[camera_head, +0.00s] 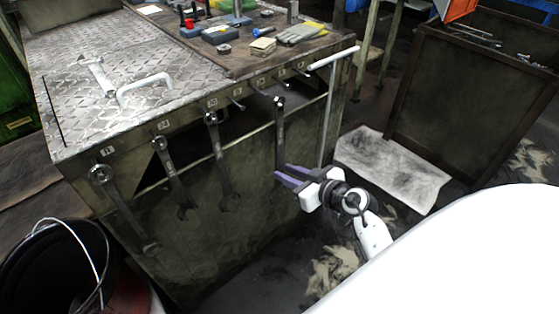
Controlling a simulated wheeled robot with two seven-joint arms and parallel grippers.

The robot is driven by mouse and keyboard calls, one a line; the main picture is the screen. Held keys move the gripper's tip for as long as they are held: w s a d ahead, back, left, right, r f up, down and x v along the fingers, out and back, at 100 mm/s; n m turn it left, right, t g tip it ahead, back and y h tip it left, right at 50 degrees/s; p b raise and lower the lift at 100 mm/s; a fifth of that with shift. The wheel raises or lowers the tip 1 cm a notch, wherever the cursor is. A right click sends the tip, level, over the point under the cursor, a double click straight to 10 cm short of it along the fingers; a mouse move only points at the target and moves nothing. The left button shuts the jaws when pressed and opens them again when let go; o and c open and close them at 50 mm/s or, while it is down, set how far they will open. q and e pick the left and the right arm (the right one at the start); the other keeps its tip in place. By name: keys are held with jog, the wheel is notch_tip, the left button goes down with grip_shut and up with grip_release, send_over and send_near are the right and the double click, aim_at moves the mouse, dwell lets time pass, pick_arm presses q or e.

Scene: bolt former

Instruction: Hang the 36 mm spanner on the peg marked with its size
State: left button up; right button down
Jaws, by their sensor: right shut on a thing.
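A dark spanner (280,135) stands upright, ring end up, in front of the right part of the peg row on the bench's front edge. My right gripper (283,174), with purple fingers, is shut on its lower end. The ring is just below the edge near the pegs; I cannot tell whether it touches one. Small size labels (213,104) run along the edge above the pegs, too small to read. Three other spanners hang to the left: a large one (122,208), a middle one (172,178) and another (222,160). My left gripper is not in view.
Bare pegs (236,103) stick out along the edge. The tread-plate top has a white handle (145,88); tools and gloves (300,33) lie behind. A bucket (50,265) stands lower left, a dirty white sheet (390,170) right.

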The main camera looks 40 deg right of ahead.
jog(key=shift+w+r, duration=0.2)
jog(key=shift+w+b, duration=0.35)
jog(key=shift+b, duration=0.05)
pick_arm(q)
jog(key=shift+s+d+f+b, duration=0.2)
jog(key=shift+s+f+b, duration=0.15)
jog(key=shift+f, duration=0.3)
pick_arm(e)
jog(key=shift+w+a, duration=0.15)
jog(key=shift+w, duration=0.75)
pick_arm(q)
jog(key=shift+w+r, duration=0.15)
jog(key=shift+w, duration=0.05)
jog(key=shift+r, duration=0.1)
pick_arm(e)
jog(key=shift+s+p, duration=0.1)
jog(key=shift+p, duration=0.2)
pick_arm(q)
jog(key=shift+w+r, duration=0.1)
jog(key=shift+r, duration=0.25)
pick_arm(e)
jog(key=shift+s+f, duration=0.1)
jog(key=shift+f, duration=0.15)
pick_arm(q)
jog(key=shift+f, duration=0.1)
